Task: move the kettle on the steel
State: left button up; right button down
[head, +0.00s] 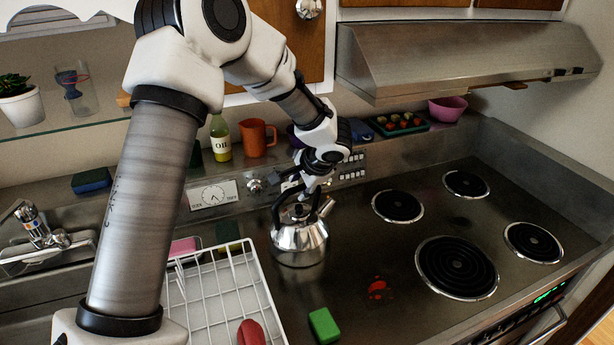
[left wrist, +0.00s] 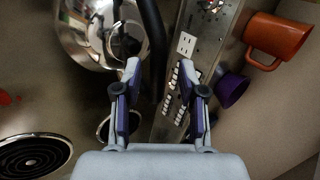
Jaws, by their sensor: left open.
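The shiny steel kettle (head: 299,243) stands upright on the dark steel hob top (head: 345,240), left of the coil burners. Its spout points right and its dark handle arches over the top. My left gripper (head: 305,188) is at the handle, above the kettle, and partly hides it. In the left wrist view, the kettle (left wrist: 82,38) is at upper left. The open fingers of the left gripper (left wrist: 160,70) have the dark handle (left wrist: 155,35) running between them; I cannot tell whether they touch it. My right gripper is not in view.
Coil burners (head: 457,267) lie to the right. A red spill (head: 377,289) and a green sponge (head: 323,326) are in front of the kettle. A white dish rack (head: 215,285) is at left. An orange mug (head: 257,138) and oil bottle (head: 220,138) stand behind.

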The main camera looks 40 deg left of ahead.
pick_arm(q)
jog(key=b+v, duration=0.1)
jog(key=v, duration=0.9)
jog(key=shift+d+r, duration=0.2)
jog(key=shift+d, duration=0.1)
jog(key=shift+s, duration=0.1)
